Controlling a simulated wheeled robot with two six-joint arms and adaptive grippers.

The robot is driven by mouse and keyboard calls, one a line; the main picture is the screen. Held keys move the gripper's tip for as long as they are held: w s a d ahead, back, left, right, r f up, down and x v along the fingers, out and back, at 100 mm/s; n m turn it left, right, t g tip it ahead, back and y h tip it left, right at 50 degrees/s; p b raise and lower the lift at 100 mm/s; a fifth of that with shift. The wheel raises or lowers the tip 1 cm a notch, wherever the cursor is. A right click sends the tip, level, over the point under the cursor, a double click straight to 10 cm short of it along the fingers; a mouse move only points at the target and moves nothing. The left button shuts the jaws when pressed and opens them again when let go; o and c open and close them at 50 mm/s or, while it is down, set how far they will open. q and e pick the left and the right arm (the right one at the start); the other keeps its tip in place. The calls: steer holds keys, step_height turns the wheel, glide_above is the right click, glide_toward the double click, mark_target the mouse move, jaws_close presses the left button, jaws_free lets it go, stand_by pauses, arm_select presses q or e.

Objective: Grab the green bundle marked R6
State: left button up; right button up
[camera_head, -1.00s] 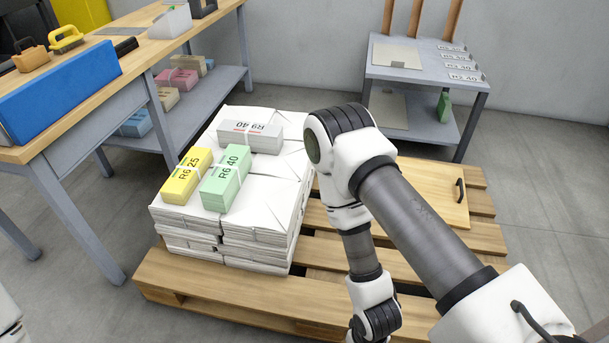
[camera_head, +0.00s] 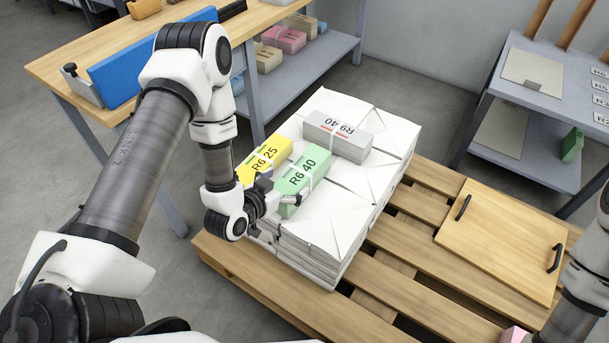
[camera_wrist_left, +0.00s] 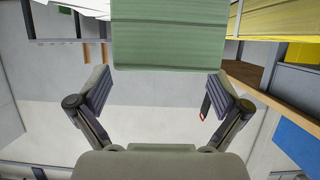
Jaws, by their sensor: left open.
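The green bundle (camera_head: 303,178), marked R6 40, lies on top of a stack of white paper (camera_head: 345,215) beside a yellow bundle (camera_head: 266,158) marked R6 25. My left gripper (camera_head: 278,194) is at the near end of the green bundle, with its fingers pointing at it. In the left wrist view the green bundle (camera_wrist_left: 170,36) is straight ahead, between the two spread fingers (camera_wrist_left: 160,76) and near their tips. The fingers do not appear to touch it. My right arm shows at the right edge of the head view; its gripper is out of view.
A grey bundle (camera_head: 338,135) marked R9 40 lies behind on the same stack. The stack stands on a wooden pallet (camera_head: 430,285) with a handled wooden board (camera_head: 505,238). A workbench (camera_head: 75,70) is at left, a grey labelled table (camera_head: 548,105) at right.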

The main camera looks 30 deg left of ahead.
mark_target(301, 169)
arm_select(q)
steer(key=b+x, duration=0.1)
steer(key=x, duration=0.4)
steer(key=shift+a+r+b, duration=0.2)
steer(key=shift+r+b, duration=0.05)
steer(key=shift+b, duration=0.15)
steer(key=c, duration=1.7)
steer(key=shift+r, duration=0.1)
steer(key=shift+c, duration=1)
steer(key=shift+r, duration=0.1)
